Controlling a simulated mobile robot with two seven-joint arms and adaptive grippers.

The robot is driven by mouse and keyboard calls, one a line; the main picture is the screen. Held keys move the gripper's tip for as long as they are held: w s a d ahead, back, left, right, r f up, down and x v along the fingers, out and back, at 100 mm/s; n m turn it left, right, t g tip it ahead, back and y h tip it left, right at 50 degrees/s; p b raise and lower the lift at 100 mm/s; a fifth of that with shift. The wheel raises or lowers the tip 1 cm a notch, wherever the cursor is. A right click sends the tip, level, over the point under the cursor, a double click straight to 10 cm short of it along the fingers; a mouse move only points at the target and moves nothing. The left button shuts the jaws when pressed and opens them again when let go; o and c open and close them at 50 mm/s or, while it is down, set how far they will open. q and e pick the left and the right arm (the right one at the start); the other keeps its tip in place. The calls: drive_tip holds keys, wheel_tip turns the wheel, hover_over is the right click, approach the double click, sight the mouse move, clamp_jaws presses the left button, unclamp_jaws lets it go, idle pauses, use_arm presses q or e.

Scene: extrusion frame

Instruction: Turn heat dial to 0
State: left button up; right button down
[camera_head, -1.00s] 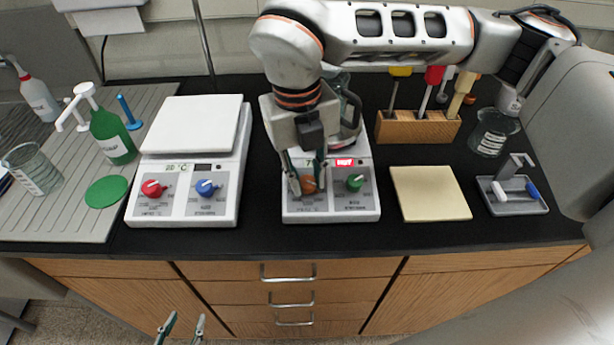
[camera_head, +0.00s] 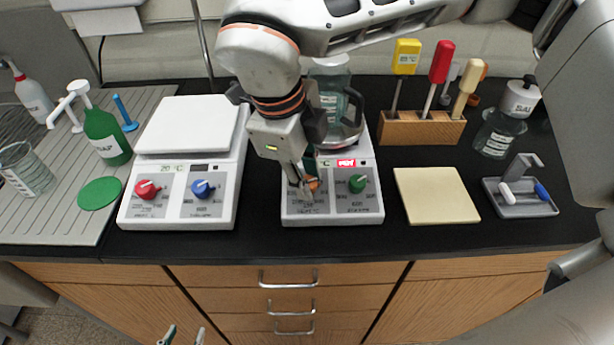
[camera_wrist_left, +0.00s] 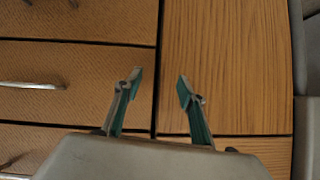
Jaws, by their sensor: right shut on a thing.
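The right hot plate (camera_head: 370,210) has a glass vessel on top, a red lit display (camera_head: 347,162) and two dials on its front panel. Its left dial is orange (camera_head: 314,183) and largely hidden by my right gripper (camera_head: 304,188), which comes down from above and is shut on it. The orange dial's pointer and setting are hidden. The green dial (camera_head: 357,183) beside it is free. My left gripper (camera_head: 183,337) is low in front of the drawers; in the left wrist view (camera_wrist_left: 158,86) it is open and empty.
A second hot plate (camera_head: 232,168) with a red dial (camera_head: 147,190) and a blue dial (camera_head: 203,189) stands to the left. A beige pad (camera_head: 437,195), a wooden tool block (camera_head: 420,128) and a grey tray (camera_head: 520,208) are to the right. Wooden drawers (camera_wrist_left: 70,65) face my left gripper.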

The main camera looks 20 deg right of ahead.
drive_tip(key=shift+n, duration=0.7)
drive_tip(key=c, duration=1.8)
unclamp_jaws()
drive_tip(key=v, duration=1.2)
drive_tip(key=shift+s+a, duration=0.2)
